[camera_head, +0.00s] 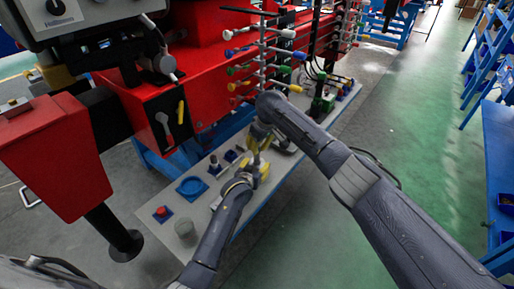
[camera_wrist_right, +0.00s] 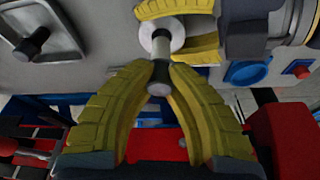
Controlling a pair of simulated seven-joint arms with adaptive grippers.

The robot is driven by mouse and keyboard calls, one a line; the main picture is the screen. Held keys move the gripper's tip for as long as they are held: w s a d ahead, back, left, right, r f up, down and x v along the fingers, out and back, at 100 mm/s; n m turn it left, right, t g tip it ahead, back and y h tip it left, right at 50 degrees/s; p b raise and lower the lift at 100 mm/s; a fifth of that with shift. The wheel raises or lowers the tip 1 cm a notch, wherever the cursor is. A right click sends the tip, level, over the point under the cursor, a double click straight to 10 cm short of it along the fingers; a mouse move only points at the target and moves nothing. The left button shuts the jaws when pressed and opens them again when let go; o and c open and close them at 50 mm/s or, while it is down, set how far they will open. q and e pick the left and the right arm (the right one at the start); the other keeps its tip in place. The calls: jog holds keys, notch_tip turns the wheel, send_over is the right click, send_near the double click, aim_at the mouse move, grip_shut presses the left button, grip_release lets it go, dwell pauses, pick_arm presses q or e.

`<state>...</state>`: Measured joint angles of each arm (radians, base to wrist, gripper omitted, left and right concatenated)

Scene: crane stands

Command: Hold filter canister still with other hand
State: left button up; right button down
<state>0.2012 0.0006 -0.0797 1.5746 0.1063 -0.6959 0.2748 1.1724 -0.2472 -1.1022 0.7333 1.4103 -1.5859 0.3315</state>
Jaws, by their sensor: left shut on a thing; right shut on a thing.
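The filter canister, seemingly the grey metal cylinder with a pale round flange (camera_wrist_right: 162,40), is between my two grippers in the right wrist view. My right gripper (camera_wrist_right: 162,72) has its yellow fingers shut on the narrow part; a rounded end shows between them. My left gripper (camera_wrist_right: 196,28) holds the flanged end from the other side, its yellow fingers around it. In the head view my left gripper (camera_head: 260,170) and right gripper (camera_head: 260,138) meet above the grey bench. The canister is mostly hidden there by the fingers.
The grey bench (camera_head: 155,190) carries a blue round dish (camera_head: 191,186), a red button on a blue base (camera_head: 162,212) and a grey cup (camera_head: 184,228). A red machine (camera_head: 160,105) stands behind, with a rack of coloured-tipped rods (camera_head: 262,65). Green floor (camera_head: 390,110) is clear at right.

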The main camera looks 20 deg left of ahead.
aim_at(257, 161)
jog(key=shift+n, duration=0.3)
jog(key=shift+m, duration=0.6)
jog(key=shift+f, duration=3)
dwell(0.5)
jog(key=c, duration=1.3)
grip_release()
jog(key=shift+c, duration=0.2)
jog(key=shift+v, duration=2.45)
jog(key=v, duration=1.2)
